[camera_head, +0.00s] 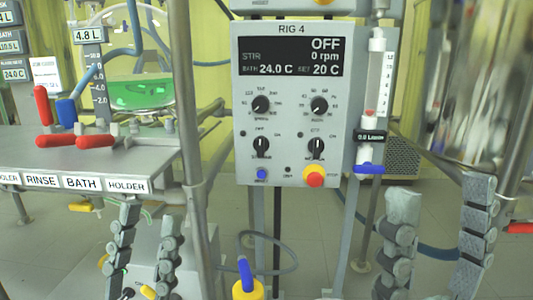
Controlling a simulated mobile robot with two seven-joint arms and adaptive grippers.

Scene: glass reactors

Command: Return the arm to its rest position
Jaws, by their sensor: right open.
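My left gripper (150,213) is at the lower left, in front of the metal shelf's edge. Its two grey segmented fingers stand apart with nothing seen between them. My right gripper (441,188) is at the lower right, to the right of the control panel (290,105). Its two fingers are wide apart and empty. Both grippers point up in the picture. The panel reads RIG 4, OFF, 0 rpm, bath 24.0 C, set 20 C.
A metal shelf (60,160) with red and blue handles is at the left, below a glass vessel of green liquid (140,93). A flow tube (374,85) with a blue valve (369,169) is right of the panel. A yellow fitting (248,289) is at bottom centre.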

